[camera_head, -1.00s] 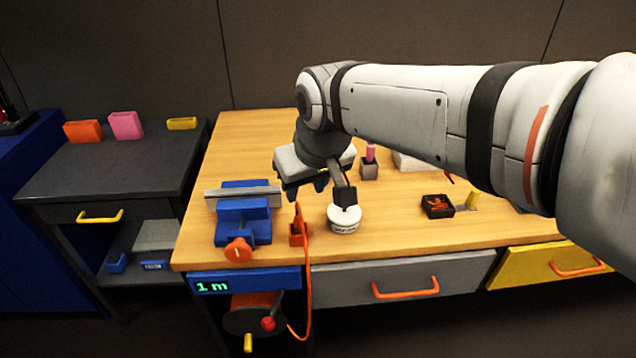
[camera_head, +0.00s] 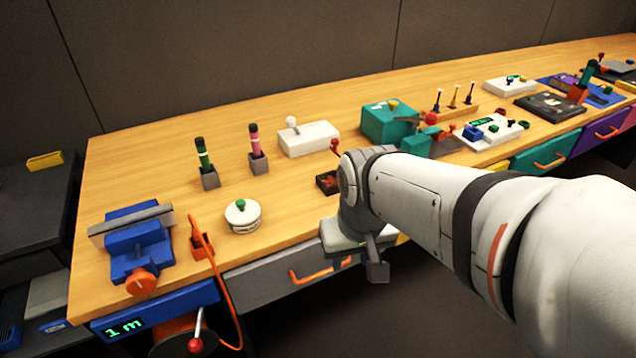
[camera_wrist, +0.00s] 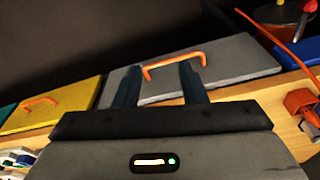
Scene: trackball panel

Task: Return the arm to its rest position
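My arm reaches in from the right in the head view, bent down at the wrist. My gripper (camera_head: 350,240) hangs at the bench's front edge, over the grey drawer. A round white device with a green knob (camera_head: 243,216) stands on the bench, apart from my gripper.
The wooden bench (camera_head: 130,165) holds a blue vise (camera_head: 138,245), green and pink markers in holders, a white joystick box (camera_head: 308,139) and a teal box (camera_head: 388,123). A small black box (camera_head: 327,182) is close behind my wrist. An orange cable (camera_head: 222,270) hangs over the front edge.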

